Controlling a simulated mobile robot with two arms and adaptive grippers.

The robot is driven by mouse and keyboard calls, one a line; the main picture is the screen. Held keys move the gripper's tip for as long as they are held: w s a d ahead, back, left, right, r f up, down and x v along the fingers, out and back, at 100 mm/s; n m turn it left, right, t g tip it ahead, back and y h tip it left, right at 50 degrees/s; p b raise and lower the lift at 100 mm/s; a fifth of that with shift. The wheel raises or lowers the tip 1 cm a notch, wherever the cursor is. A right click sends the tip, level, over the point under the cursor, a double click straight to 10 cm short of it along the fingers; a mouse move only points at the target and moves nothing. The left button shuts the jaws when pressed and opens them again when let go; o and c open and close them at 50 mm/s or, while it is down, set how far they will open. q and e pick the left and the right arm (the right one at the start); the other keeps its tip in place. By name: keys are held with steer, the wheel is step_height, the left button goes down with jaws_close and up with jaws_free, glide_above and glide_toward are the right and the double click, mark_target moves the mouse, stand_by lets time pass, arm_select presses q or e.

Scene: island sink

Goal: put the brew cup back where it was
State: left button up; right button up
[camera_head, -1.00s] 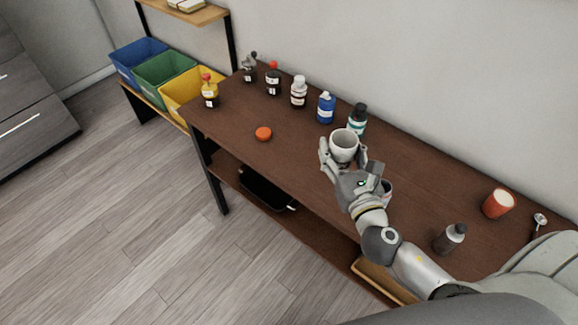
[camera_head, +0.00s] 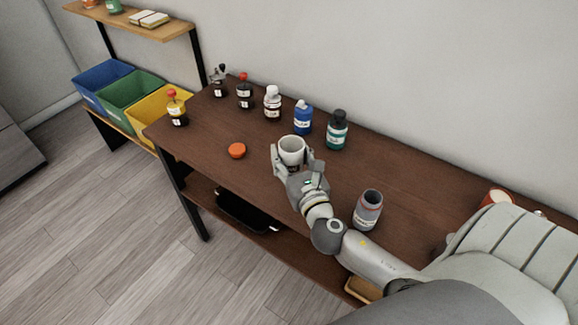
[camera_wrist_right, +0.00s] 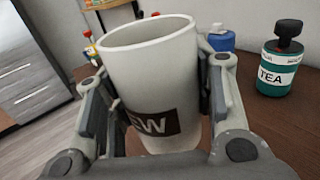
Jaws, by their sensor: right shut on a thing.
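The brew cup (camera_head: 292,150) is a white, open-topped cup with a dark label. In the right wrist view the cup (camera_wrist_right: 150,75) is large and close, with the letters "EW" showing on its label. My right gripper (camera_head: 293,163) is shut on the cup, with fingers on both sides of it; they also show in the right wrist view. The cup is roughly upright over the brown table (camera_head: 250,190), in front of the bottle row. I cannot tell whether its base touches the table. My left gripper is not in view.
A teal TEA bottle (camera_head: 337,130), a blue bottle (camera_head: 302,117) and a white-capped bottle (camera_head: 272,102) stand behind the cup. An orange lid (camera_head: 237,151) lies left of it. A grey open jar (camera_head: 368,210) stands right of my forearm. An orange cup (camera_head: 497,197) is partly hidden.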

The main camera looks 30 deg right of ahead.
steer(key=w+f, duration=0.1)
steer(key=d+f, duration=0.1)
steer(key=w+f+b, duration=0.1)
steer(key=f, duration=0.1)
steer(key=shift+w+d, duration=0.3)
steer(key=shift+w+d+f+b, duration=0.15)
steer(key=shift+f+b, duration=0.2)
steer(key=shift+f, duration=0.6)
steer(key=shift+w+f+b, duration=0.1)
steer(key=shift+f+b, duration=0.25)
steer(key=shift+f, duration=0.55)
steer(key=shift+f, duration=0.2)
steer(key=o, duration=1.1)
steer(key=shift+r, duration=0.15)
